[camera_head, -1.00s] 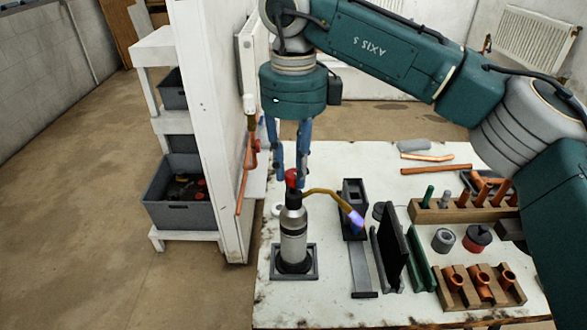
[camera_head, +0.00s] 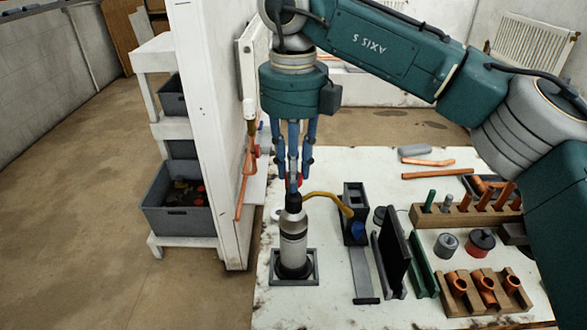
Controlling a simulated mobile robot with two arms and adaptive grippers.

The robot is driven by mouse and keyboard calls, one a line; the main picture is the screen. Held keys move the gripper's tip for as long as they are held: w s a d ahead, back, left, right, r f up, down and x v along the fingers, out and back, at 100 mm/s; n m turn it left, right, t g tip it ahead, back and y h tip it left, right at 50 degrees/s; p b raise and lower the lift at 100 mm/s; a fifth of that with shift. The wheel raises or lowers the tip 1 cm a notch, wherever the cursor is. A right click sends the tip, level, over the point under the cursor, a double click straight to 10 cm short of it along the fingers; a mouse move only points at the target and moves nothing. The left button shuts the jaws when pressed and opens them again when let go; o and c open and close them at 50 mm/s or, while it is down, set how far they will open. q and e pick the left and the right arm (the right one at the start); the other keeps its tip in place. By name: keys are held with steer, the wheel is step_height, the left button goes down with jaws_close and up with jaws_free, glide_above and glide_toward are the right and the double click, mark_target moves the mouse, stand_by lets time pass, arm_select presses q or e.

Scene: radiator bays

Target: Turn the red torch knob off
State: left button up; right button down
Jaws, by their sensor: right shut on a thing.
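The torch (camera_head: 293,240) stands upright, a silver cylinder with a black top, in a square grey holder (camera_head: 313,268) at the table's left front. Only a red sliver of the knob (camera_head: 300,179) shows between the fingers. My left gripper is not in view.
A black upright plate (camera_head: 393,258) and a green bar stand right of the torch. Wooden racks (camera_head: 465,214) with copper fittings and pipes fill the right side. A white wall panel (camera_head: 205,130) with copper pipe stands close on the left, by shelves with grey bins (camera_head: 180,222).

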stand_by(0.3)
steer(key=c, duration=1.4)
jaws_free()
steer(key=shift+c, duration=0.2)
step_height(320, 180, up, 12)
